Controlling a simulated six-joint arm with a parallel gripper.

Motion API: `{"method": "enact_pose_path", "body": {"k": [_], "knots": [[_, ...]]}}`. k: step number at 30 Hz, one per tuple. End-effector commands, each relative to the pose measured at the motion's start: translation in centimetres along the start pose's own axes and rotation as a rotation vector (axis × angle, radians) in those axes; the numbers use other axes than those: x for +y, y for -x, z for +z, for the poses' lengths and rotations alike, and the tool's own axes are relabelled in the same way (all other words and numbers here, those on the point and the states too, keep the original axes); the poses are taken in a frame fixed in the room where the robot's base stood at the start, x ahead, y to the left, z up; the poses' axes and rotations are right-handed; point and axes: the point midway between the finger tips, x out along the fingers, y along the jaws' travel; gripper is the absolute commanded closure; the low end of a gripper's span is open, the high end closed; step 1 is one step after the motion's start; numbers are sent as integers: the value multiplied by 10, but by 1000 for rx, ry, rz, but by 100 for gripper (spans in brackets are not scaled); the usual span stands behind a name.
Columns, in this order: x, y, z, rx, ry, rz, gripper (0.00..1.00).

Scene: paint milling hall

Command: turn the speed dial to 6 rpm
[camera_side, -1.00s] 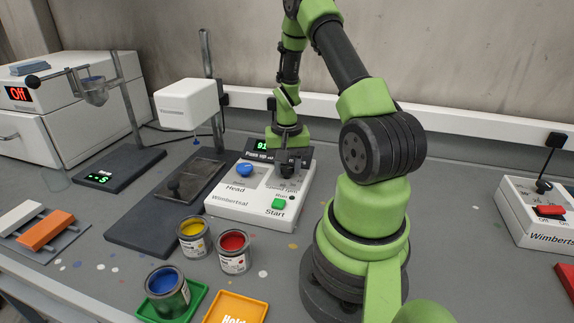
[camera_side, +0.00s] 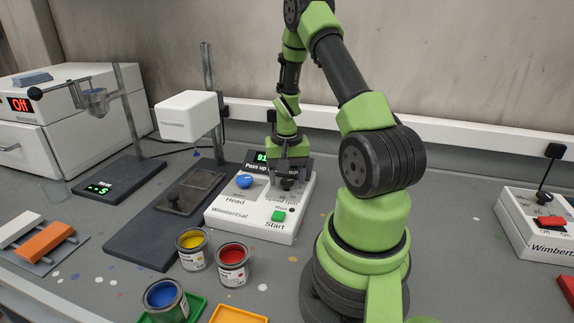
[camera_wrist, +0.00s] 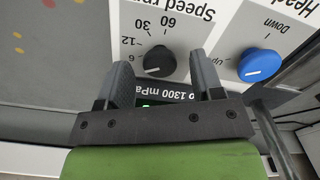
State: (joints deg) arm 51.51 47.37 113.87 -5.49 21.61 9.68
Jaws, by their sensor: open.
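The black speed dial (camera_wrist: 159,62) sits on the white control box (camera_wrist: 215,12), with marks 6, 12, 30 and 60 around it. Its white pointer line is short and lies on the lower left of the knob in the wrist view, on the side of the 6; I cannot tell whether it meets the mark exactly. My gripper (camera_wrist: 160,68) is open, with one finger on each side of the dial in that view. Contact with the dial cannot be made out. In the side view, my gripper (camera_side: 288,172) is over the dial (camera_side: 287,184) at the back of the control box.
A blue Head knob (camera_side: 244,181) and a green Start button (camera_side: 278,216) are on the same box. A display stands just behind the dial. Open paint cans (camera_side: 232,266) stand in front. A milling stand (camera_side: 187,118) is to the left.

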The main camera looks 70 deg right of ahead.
Motion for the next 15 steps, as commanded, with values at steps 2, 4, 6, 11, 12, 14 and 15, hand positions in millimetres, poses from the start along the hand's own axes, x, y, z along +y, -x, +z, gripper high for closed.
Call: {"method": "enact_pose_path", "body": {"k": [2, 4, 6, 11, 12, 14, 15], "knots": [[0, 10, -1, 4, 0, -1, 39], [0, 22, -1, 6, 0, -2, 39], [0, 37, -1, 7, 0, -2, 39], [0, 68, -1, 8, 0, -2, 39], [0, 74, -1, 7, 0, -2, 39], [0, 82, -1, 5, 1, -1, 39], [0, 86, -1, 5, 1, -1, 39]]}}
